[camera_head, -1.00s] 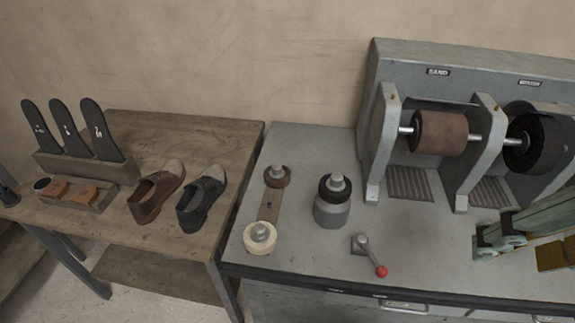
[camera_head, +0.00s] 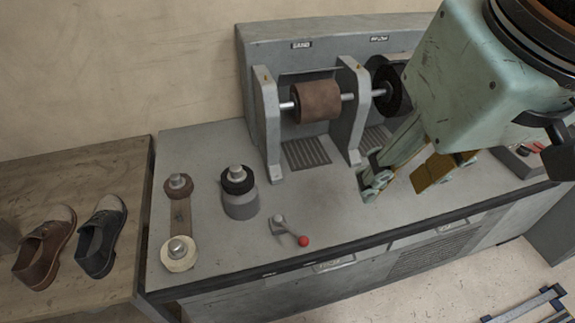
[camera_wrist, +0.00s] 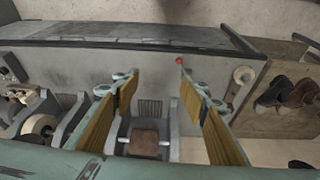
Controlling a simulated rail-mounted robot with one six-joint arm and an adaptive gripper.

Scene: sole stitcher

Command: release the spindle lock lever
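The spindle lock lever (camera_head: 290,231) is a short grey handle with a red ball knob, on the grey bench top near its front edge. In the head view it points toward the lower right. Its red knob (camera_wrist: 179,61) shows in the wrist view, just beyond the tip of the right-hand finger. My gripper (camera_head: 405,180) is above the bench, to the right of the lever and apart from it. In the wrist view, my gripper (camera_wrist: 158,80) has its two brown-padded fingers wide apart with nothing between them.
The machine's sanding drum (camera_head: 317,101) and dark brush wheel (camera_head: 387,90) stand behind, between upright brackets. A black-topped grey cylinder (camera_head: 240,192) and a strip with two rollers (camera_head: 180,218) are left of the lever. Shoes (camera_head: 101,238) sit on the wooden table (camera_head: 128,165).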

